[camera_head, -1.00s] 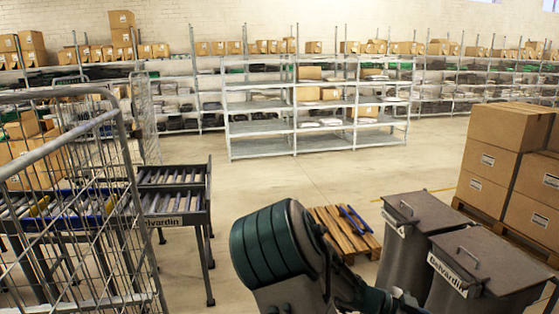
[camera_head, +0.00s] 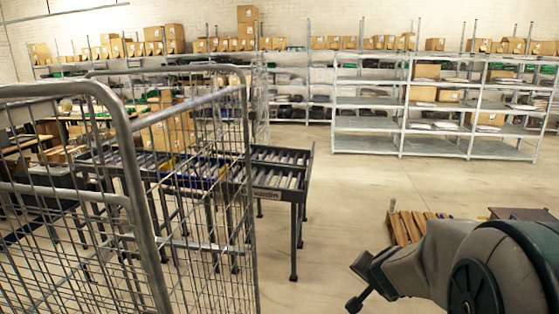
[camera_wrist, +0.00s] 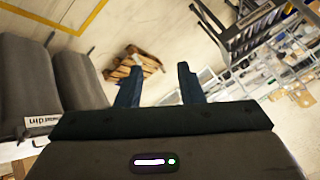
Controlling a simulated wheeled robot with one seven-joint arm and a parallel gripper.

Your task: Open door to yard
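No door and no yard show in either view now. My gripper (camera_wrist: 158,84) shows in the wrist view with its two dark blue fingers apart. Nothing is between the fingers except distant floor, so it is open and empty.
A wire roll cage (camera_head: 247,190) stands close on the left, before a roller conveyor (camera_head: 285,180). Racks (camera_head: 400,112) line the back. A wooden pallet (camera_head: 404,228) lies at right. Mid-floor is clear (camera_head: 340,200).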

